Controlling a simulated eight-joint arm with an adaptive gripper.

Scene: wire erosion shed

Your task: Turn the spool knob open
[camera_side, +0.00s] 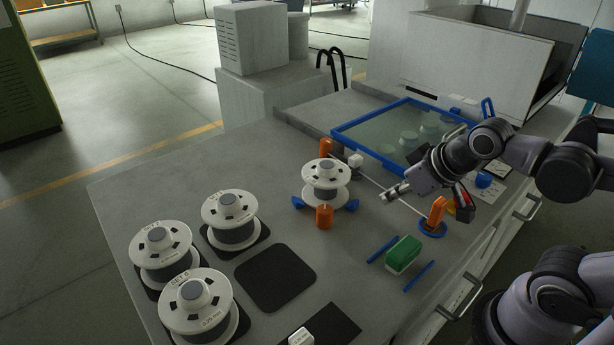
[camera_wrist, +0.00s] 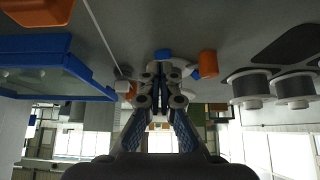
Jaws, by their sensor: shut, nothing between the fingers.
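A white spool (camera_side: 326,172) stands mid-table between two orange posts, with one post (camera_side: 324,216) in front and one (camera_side: 326,147) behind. Blue lugs (camera_side: 297,202) stick out at both sides of its base; I cannot tell whether they are the spool knob. My gripper (camera_side: 389,197) is shut and empty, above the table to the right of the spool and apart from it. In the wrist view my gripper (camera_wrist: 160,72) covers most of the spool. A blue lug (camera_wrist: 163,54) and an orange post (camera_wrist: 208,63) show beside the fingers.
An orange lever (camera_side: 437,211) on a blue base stands right of my gripper. A blue-framed glass tank (camera_side: 385,133) lies behind. A green block (camera_side: 403,254) sits between blue rails in front. Several spools stand on dark pads at left; one pad (camera_side: 275,278) is empty.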

